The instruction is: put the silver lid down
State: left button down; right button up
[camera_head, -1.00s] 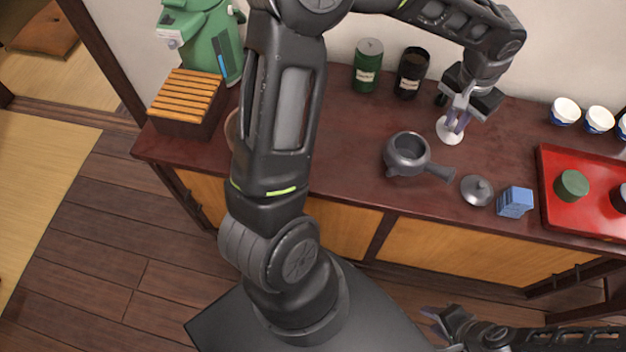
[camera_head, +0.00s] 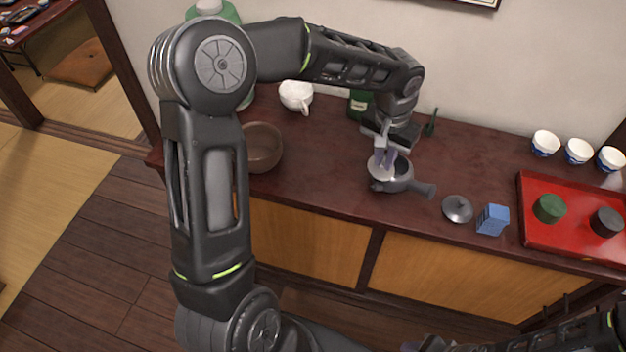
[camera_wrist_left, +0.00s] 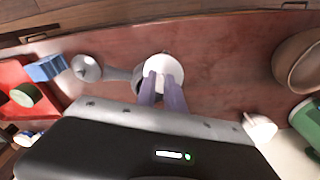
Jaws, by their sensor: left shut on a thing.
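My left gripper (camera_head: 385,155) is shut on the silver lid (camera_head: 380,172), a pale round disc gripped near its middle. In the head view the lid overlaps the left part of the dark grey teapot (camera_head: 401,180), whose handle points right. In the left wrist view the lid (camera_wrist_left: 163,66) hangs from the fingertips (camera_wrist_left: 162,88) and hides much of the teapot (camera_wrist_left: 138,76). I cannot tell how high above the teapot it is. A green canister (camera_head: 358,104) stands behind, partly hidden by my left arm. My right gripper (camera_head: 428,344) shows only partly at the bottom edge.
A grey knobbed lid (camera_head: 457,209) and a blue box (camera_head: 492,220) lie right of the teapot. A red tray (camera_head: 545,235) is at the right; several cups (camera_head: 578,151) stand behind it. A brown bowl (camera_head: 263,148) and white pitcher (camera_head: 296,96) are left. Counter between bowl and teapot is clear.

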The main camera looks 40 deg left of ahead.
pick_arm(q)
jog(key=s+a+f, duration=0.1)
jog(key=s+a, duration=0.1)
jog(key=a, duration=0.5)
jog(key=s+a+f, duration=0.1)
jog(key=s+a, duration=0.1)
jog(key=a, duration=0.6)
jog(key=shift+f+m+p, duration=0.15)
jog(key=shift+m+p, duration=0.25)
pick_arm(e)
jog(key=shift+r, duration=0.45)
pick_arm(q)
jog(key=shift+s+f, duration=0.1)
pick_arm(e)
jog(key=shift+f, duration=0.1)
